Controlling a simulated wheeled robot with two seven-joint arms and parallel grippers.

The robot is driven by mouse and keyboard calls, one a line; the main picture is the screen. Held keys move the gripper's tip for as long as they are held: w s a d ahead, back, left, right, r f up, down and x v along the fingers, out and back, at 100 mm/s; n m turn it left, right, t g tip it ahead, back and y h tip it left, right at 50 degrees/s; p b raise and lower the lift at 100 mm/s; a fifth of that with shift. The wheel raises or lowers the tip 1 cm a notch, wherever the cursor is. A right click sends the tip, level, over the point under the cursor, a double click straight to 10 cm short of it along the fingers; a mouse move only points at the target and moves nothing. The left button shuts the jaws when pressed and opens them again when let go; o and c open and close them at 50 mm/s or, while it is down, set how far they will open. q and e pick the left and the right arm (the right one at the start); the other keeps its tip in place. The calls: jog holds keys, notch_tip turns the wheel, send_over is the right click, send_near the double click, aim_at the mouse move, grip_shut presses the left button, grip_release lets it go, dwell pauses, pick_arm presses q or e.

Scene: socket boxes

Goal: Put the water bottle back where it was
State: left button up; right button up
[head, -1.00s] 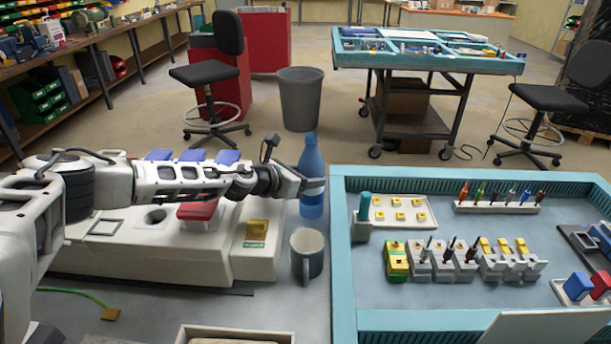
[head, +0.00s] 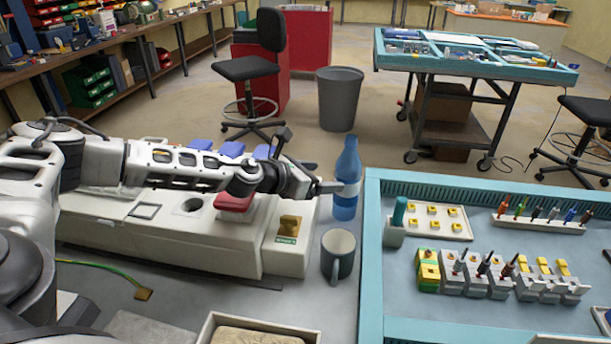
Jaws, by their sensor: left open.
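The blue water bottle (head: 347,160) stands upright on the workbench, left of the teal tray's edge and behind the grey mug (head: 338,257). My left gripper (head: 347,188) reaches in from the left at about mid-height of the bottle. Its jaws are open, with a light finger showing across the front of the bottle. Whether the fingers touch the bottle cannot be told. My right gripper is not in view.
A white machine (head: 170,230) with blue and red parts lies beneath my left arm. The teal-framed tray (head: 373,270) with tools and terminal blocks is on the right. An open box (head: 213,326) is at the front.

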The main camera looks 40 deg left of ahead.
pick_arm(q)
jog(key=v, duration=0.5)
dwell(0.4)
